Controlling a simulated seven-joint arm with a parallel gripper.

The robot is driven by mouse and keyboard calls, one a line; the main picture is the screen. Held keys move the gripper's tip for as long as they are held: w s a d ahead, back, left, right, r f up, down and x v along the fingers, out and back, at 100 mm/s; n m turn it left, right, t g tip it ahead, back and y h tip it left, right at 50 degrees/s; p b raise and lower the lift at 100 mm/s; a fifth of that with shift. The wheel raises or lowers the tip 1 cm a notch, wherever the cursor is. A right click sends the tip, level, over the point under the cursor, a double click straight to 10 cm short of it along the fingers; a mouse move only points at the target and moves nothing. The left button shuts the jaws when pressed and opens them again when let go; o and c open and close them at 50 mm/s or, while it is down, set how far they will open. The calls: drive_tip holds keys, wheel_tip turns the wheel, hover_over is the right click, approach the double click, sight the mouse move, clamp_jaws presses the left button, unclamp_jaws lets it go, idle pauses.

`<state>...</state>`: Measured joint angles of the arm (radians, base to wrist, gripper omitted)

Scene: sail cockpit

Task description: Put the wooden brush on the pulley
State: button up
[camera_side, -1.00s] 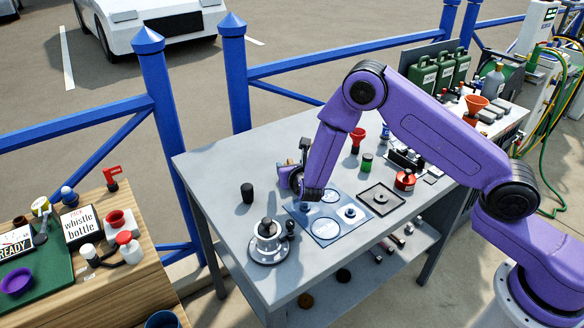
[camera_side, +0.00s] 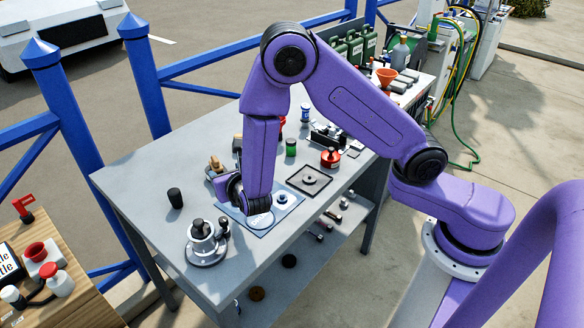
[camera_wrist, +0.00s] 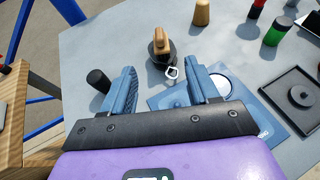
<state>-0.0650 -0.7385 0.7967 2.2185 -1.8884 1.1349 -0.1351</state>
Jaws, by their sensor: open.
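The wooden brush (camera_wrist: 163,38) is a light brown block in the wrist view. It appears to rest on a dark round piece with a metal shackle, which looks like the pulley (camera_wrist: 157,57). The brush's brown top also shows left of my arm in the side view (camera_side: 214,162), where the pulley is hard to make out. My gripper (camera_wrist: 164,70) is open and empty, its two grey-blue fingers apart with the shackle ahead between them. The fingers look apart from both brush and pulley. In the side view, my own arm mostly hides the fingers.
A black cup (camera_wrist: 98,80) stands left of my gripper. A blue mat (camera_wrist: 254,115) with round pads lies to its right, and a square dark tray (camera_wrist: 294,94) beyond. A metal winch (camera_side: 206,243) stands near the table's front. The table's left side (camera_side: 135,184) is clear.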

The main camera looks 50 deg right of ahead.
drive_tip(key=shift+r, duration=0.1)
drive_tip(key=s+d+r+m+g+h, duration=0.2)
drive_tip(key=s+d+r+m+g, duration=0.3)
drive_tip(key=s+d+r+m, duration=0.35)
drive_tip(key=s+r+m+g+y, duration=0.2)
drive_tip(key=s+m+g+y, duration=0.5)
drive_tip(key=s, duration=1.8)
drive_tip(key=m, duration=0.3)
drive_tip(key=shift+s+d+y, duration=0.2)
drive_tip(key=shift+d+y, duration=0.1)
